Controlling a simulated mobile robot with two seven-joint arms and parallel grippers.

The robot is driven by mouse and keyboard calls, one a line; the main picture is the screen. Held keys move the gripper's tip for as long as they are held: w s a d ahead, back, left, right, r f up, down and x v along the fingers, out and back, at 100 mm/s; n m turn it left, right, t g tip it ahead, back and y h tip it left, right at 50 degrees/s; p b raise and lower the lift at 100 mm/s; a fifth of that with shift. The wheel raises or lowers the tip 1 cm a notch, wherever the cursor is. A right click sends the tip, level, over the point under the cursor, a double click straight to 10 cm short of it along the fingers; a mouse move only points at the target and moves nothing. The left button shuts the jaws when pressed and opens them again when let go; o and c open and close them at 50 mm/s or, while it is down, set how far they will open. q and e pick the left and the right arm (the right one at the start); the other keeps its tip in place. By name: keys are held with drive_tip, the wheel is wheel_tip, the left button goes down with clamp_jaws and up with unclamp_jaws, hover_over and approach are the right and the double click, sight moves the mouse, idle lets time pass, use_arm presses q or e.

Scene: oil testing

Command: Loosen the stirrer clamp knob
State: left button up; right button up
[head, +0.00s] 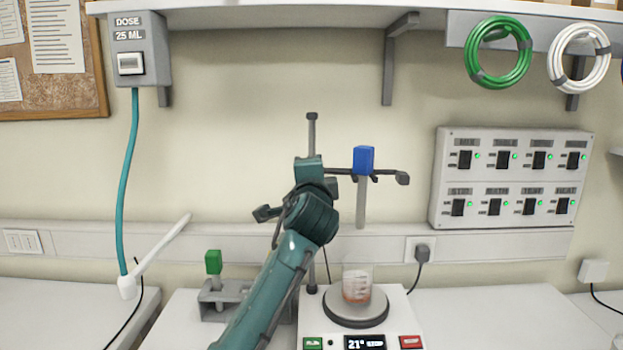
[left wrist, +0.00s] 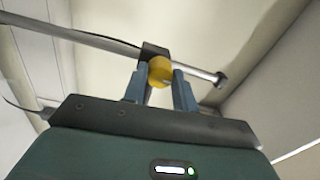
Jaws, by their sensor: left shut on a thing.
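The yellow clamp knob (left wrist: 160,68) sits on a dark clamp block (left wrist: 153,50) on a metal rod in the left wrist view. My left gripper (left wrist: 160,78) has its two blue-grey fingers shut on the knob, one on each side. In the head view my left arm reaches up in front of the stand pole (head: 311,135) and hides the knob and fingertips. The blue-topped stirrer (head: 363,160) hangs upright from the horizontal arm, its grey shaft ending above the beaker (head: 357,287). My right gripper is not in view.
The beaker with reddish liquid stands on the hotplate (head: 357,312), whose display reads 21°. A green-topped piece (head: 213,262) stands in a grey holder at left. A teal dosing hose (head: 127,180) hangs further left. The bench at right (head: 490,320) is clear.

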use_arm(q)
drive_tip(key=shift+n, duration=0.6)
drive_tip(key=o, duration=1)
drive_tip(key=s+b, duration=0.3)
drive_tip(key=s, duration=1)
drive_tip(key=shift+s+f, duration=0.1)
drive_tip(key=shift+f, duration=0.1)
